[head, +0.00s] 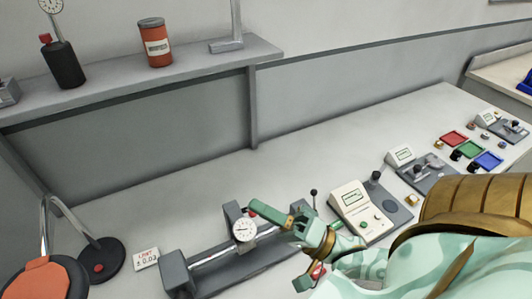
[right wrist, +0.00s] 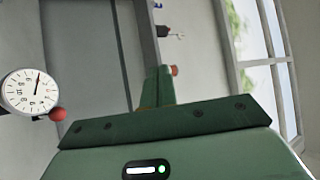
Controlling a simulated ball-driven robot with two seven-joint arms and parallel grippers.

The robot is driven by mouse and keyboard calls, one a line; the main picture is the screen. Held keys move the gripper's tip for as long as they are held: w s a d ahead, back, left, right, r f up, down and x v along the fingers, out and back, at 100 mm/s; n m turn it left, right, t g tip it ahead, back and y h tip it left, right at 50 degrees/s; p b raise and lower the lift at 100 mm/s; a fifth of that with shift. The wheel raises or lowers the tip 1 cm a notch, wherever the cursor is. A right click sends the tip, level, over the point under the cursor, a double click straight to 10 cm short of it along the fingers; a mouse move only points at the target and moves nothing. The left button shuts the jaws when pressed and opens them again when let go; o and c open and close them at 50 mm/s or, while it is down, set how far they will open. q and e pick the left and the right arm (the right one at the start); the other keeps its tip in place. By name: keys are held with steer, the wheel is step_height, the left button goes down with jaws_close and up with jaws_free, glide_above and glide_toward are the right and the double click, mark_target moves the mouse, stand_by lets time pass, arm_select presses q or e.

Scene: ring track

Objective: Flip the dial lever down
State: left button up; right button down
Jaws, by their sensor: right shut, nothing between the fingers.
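The dial gauge (head: 243,230) has a round white face and stands on a grey bench fixture (head: 205,268). Its lever shows as a red knob (head: 252,212) at the upper right of the face. The dial also shows at the left of the right wrist view (right wrist: 30,92), with the red knob (right wrist: 57,114) at its lower right on a short dark stem. My right gripper (head: 256,208) is green and shut, with nothing held. Its fingertips are close to the red knob in the head view; I cannot tell whether they touch. My left gripper is not in view.
A white console (head: 357,207) stands to the right, with coloured trays (head: 454,138) beyond. A shelf (head: 130,80) holds a red can (head: 155,45). The back of the bench is clear.

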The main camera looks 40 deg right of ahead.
steer(key=shift+s+a+r, duration=0.35)
steer(key=shift+s+a, duration=0.15)
steer(key=shift+s, duration=0.15)
steer(key=shift+s+a+r, duration=0.3)
steer(key=shift+s+a, duration=0.2)
steer(key=shift+s, duration=0.1)
